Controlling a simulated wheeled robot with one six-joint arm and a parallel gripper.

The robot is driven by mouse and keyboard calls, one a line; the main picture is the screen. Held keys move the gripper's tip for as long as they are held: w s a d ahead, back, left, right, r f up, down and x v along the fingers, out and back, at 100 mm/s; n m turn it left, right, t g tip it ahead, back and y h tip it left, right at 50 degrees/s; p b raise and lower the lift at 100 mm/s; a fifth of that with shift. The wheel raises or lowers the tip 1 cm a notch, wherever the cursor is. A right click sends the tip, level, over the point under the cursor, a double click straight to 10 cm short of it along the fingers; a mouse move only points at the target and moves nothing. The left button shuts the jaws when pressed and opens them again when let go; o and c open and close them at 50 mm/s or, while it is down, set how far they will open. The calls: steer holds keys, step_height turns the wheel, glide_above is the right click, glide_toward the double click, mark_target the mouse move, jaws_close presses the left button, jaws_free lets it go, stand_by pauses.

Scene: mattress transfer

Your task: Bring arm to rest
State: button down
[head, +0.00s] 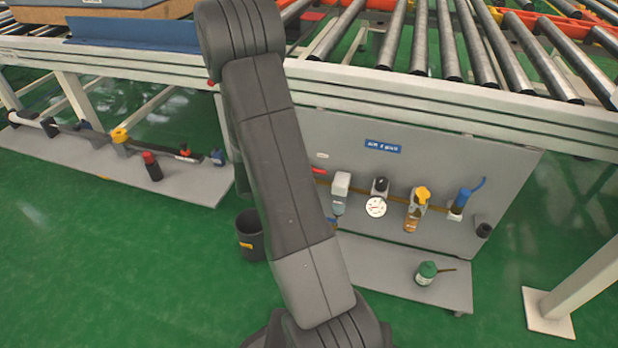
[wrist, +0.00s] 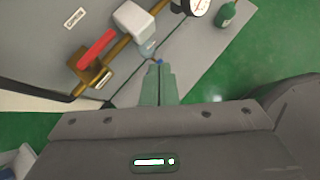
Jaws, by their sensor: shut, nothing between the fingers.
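My arm rises through the middle of the head view, with dark grey links and one lighter grey link. My gripper (wrist: 158,84) shows in the wrist view, its two greenish fingers together and empty. It points toward a grey panel with air fittings. In the head view the gripper itself is hidden or out of frame. Past the fingertips in the wrist view are a red-handled valve (wrist: 97,50) on a brass pipe and a white fitting (wrist: 133,18). I cannot tell whether the fingertips touch anything.
A roller conveyor (head: 470,45) runs across the back. Its panel (head: 330,135) carries a gauge (head: 376,207) and several fittings. A green-capped bottle (head: 426,272) stands on the low shelf. A dark bin (head: 250,236) is beside my arm. A white post (head: 580,290) stands at right. Green floor lies open at left.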

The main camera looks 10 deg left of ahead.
steer(key=shift+s+r, duration=0.25)
steer(key=shift+s, duration=0.05)
steer(key=shift+f, duration=0.1)
